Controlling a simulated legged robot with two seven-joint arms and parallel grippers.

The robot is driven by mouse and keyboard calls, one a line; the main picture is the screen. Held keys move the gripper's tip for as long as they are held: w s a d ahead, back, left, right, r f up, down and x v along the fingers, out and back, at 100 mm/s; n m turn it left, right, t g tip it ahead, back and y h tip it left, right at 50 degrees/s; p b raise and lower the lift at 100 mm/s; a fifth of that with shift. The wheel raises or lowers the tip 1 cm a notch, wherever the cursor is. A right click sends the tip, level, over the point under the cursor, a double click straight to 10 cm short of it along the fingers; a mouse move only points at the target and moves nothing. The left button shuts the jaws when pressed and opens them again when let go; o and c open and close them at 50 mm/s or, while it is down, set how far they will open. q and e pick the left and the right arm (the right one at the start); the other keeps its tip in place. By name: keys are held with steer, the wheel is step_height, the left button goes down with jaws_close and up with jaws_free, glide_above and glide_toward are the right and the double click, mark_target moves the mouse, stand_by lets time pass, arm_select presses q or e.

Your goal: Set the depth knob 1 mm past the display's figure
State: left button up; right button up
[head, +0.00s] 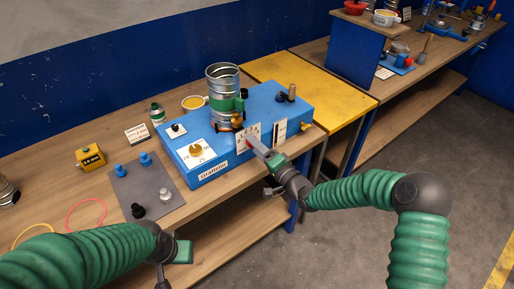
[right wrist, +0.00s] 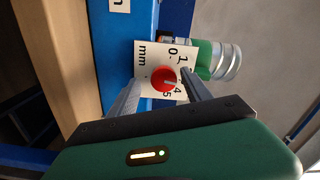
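The red depth knob (right wrist: 163,79) sits on a white dial plate (right wrist: 146,60) marked "mm", with figures such as 0, 1, 4 and 5 around it. A pale mark shows on the knob's right side; its exact reading is unclear. The plate (head: 247,136) is on the front of the blue machine (head: 236,163). My right gripper (head: 255,144) points at it; in the right wrist view its fingers are apart on either side of the knob, with gaps visible. My left gripper (head: 170,262) is low in view, fingers unclear.
A metal duct (head: 222,95) with a green band stands on the machine. A yellow dial knob (head: 196,149) is to the left of the plate. A grey mat (head: 148,190) carries several blue, black and silver knobs. A yellow-topped table (head: 310,86) adjoins the bench.

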steer(key=shift+r, duration=0.1)
arm_select(q)
steer(key=shift+f+b, duration=0.4)
steer(key=shift+b, duration=0.05)
arm_select(e)
steer(key=v, duration=1.6)
steer(key=shift+s+d, duration=0.3)
